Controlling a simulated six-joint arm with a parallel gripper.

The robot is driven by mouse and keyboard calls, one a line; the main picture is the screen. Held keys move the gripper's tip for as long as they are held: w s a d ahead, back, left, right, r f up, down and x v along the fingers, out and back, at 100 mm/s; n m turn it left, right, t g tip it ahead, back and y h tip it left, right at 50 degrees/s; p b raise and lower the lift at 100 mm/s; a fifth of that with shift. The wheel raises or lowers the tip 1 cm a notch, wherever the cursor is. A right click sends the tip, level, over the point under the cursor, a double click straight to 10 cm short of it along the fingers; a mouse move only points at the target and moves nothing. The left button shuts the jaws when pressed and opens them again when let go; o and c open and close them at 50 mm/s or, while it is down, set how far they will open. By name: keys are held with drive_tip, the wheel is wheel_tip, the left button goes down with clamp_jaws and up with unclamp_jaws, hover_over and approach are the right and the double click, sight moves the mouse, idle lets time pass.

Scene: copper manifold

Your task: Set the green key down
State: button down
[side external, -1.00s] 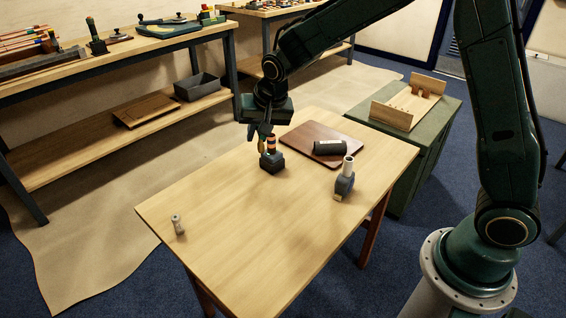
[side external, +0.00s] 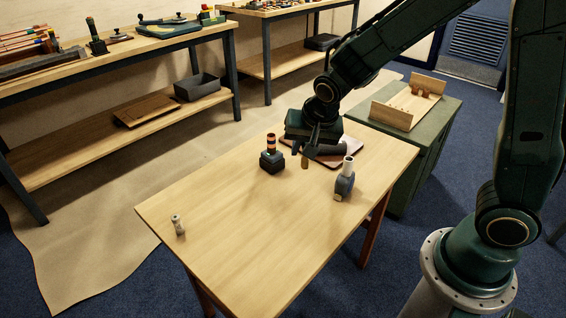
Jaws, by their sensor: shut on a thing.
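My gripper (side external: 306,155) hangs over the near left part of the dark red-brown board on the table. It is shut on a small, slim piece, taken to be the green key (side external: 305,162), whose tan lower end shows below the fingers. Its green colour cannot be made out, and the fingers hide most of it. I cannot tell whether its lower end touches anything. The board (side external: 357,147) is partly covered from view by my gripper, as is the dark cylinder lying on it.
A dark block with an orange-and-black banded post (side external: 271,153) stands left of my gripper. A grey-blue holder with a pale-topped cylinder (side external: 345,180) stands to the right. A small pale cylinder (side external: 178,225) stands at the left corner. The table's front middle (side external: 245,225) is clear.

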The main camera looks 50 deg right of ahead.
wheel_tip(320, 180, down, 16)
drive_tip(key=shift+r, duration=0.1)
idle(0.6)
drive_tip(key=shift+f, duration=1.9)
drive_tip(key=shift+f, duration=0.1)
drive_tip(key=c, duration=1.3)
unclamp_jaws()
drive_tip(key=v, duration=1.2)
